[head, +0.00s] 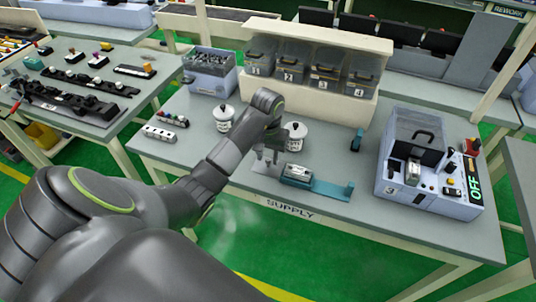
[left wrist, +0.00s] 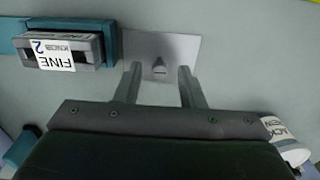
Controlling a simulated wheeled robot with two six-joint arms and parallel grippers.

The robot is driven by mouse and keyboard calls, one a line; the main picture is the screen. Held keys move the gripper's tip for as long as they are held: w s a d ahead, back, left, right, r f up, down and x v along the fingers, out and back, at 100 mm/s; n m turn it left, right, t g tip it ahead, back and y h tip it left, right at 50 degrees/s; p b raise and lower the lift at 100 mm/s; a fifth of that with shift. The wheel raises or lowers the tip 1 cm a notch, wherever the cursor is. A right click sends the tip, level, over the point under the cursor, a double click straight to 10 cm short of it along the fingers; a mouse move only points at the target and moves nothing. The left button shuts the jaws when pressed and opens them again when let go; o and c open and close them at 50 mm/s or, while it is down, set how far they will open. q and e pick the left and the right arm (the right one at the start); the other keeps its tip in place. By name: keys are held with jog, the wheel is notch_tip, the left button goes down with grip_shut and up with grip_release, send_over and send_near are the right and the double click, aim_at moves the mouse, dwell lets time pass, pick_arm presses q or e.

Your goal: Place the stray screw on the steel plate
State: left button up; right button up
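The steel plate (left wrist: 185,45) is a flat, light grey sheet on the supply table, beside the teal fixture. In the head view the plate (head: 262,169) shows partly beneath my left gripper. A small grey piece (left wrist: 160,68), apparently the screw, appears over the plate's near part in the left wrist view. It lies between my left fingertips with a gap on each side. My left gripper (left wrist: 160,75) is open, pointing down at the plate; it also shows in the head view (head: 269,156). The screw cannot be made out in the head view. My right gripper is not in view.
White lidded pots (head: 296,136) and (head: 224,118) stand behind. A machine reading OFF (head: 430,190) is at right. Numbered bins (head: 325,78) line the back.

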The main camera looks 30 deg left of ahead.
aim_at(269, 159)
pick_arm(q)
jog(key=shift+r, duration=0.1)
jog(key=shift+r, duration=0.15)
notch_tip(269, 159, up, 2)
jog(key=shift+r, duration=0.15)
notch_tip(269, 159, up, 10)
jog(key=p, duration=0.9)
jog(key=shift+f, duration=0.25)
jog(key=shift+f, duration=0.1)
